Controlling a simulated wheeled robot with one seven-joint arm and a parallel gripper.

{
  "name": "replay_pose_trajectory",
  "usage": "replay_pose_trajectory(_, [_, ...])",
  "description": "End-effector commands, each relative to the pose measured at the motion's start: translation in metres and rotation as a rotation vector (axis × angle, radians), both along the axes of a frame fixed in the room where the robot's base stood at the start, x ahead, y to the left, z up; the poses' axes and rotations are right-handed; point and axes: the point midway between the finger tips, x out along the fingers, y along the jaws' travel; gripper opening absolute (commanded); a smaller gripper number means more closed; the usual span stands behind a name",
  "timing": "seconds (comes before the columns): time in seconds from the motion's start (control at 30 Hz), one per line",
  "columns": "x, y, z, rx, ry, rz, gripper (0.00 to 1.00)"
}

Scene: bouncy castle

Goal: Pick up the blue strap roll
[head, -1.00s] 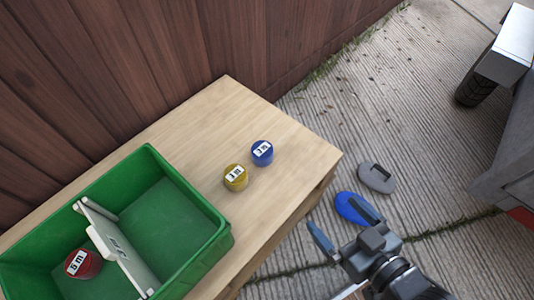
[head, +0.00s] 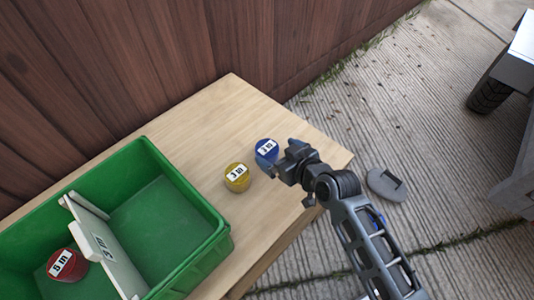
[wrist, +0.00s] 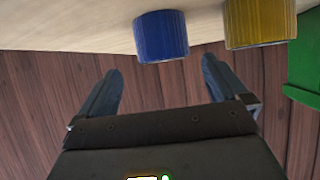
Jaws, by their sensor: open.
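The blue strap roll (head: 266,151) stands on the wooden table with a white label on its top. It also shows in the wrist view (wrist: 161,36), upside down, beyond and between my open fingers. My gripper (head: 278,160) is beside the blue roll on its right in the head view and hides part of its side. In the wrist view my gripper (wrist: 163,85) is open and empty, with a gap between fingers and roll. A yellow strap roll (head: 237,177) stands close by to the left and also shows in the wrist view (wrist: 259,22).
A green crate (head: 185,185) with a white divider (head: 105,245) stands on the left of the table (head: 225,100). A red roll (head: 66,264) lies in its left compartment. A wooden wall (head: 150,60) runs behind. A grey oval object (head: 386,184) lies on the ground.

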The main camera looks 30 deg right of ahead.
Motion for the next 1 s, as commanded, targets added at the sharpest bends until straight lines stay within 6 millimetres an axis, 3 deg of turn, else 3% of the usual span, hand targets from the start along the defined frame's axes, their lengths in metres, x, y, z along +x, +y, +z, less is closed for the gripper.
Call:
replay_pose_trajectory(0.4, [0.042, 0.011, -0.028, -0.001, -0.002, -0.002, 1.0])
replay_pose_trajectory(0.73, [0.048, 0.011, -0.03, -0.001, -0.001, -0.002, 1.0])
replay_pose_trajectory(1.0, [0.047, 0.011, -0.03, -0.001, -0.001, -0.002, 0.74])
